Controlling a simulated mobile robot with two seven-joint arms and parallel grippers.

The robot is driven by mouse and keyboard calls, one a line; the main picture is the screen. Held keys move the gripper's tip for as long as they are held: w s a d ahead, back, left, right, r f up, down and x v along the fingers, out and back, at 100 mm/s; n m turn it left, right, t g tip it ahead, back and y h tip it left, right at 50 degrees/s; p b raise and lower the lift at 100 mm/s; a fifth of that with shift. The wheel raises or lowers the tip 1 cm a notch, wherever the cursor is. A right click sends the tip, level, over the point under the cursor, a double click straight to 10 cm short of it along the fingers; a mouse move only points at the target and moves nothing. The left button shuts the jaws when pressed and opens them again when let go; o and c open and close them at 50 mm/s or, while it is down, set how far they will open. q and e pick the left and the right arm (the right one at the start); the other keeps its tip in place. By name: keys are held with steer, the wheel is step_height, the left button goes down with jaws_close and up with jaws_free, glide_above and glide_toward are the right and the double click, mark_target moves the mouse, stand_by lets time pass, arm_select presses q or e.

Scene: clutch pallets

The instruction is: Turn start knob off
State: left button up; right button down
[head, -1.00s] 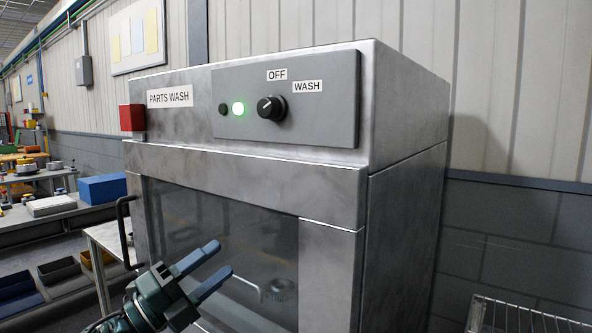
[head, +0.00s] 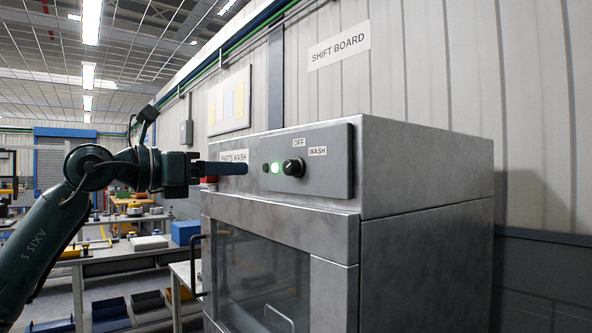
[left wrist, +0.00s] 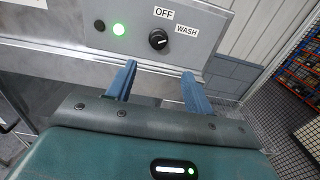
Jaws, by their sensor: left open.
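The black start knob (head: 293,167) is on the grey control panel (head: 335,180) of the parts washer, with the OFF and WASH labels beside it. It also shows in the left wrist view (left wrist: 158,39), where its pale mark appears turned toward WASH. The green lamp (head: 275,168) next to it is lit. My left gripper (head: 245,168) is open and empty, left of the knob in the head view, its blue fingers level with the panel. In the left wrist view its fingertips (left wrist: 159,68) are spread below the knob, apart from it. My right gripper is not in view.
The washer's glass door (head: 255,270) with a black handle (head: 196,265) is below the panel. Workbenches with a blue bin (head: 185,232) stand behind at left.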

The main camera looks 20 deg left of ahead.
mark_target(287, 168)
arm_select(q)
steer(key=p+x, duration=0.4)
steer(key=x, duration=0.8)
steer(key=shift+a+r, duration=0.1)
steer(key=shift+r, duration=0.05)
steer(key=shift+w+d, duration=0.35)
steer(key=shift+w, duration=0.1)
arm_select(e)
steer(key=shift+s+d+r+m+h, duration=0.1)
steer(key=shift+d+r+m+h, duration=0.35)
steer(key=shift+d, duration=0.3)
arm_select(q)
steer(key=shift+c, duration=0.4)
steer(key=c, duration=0.7)
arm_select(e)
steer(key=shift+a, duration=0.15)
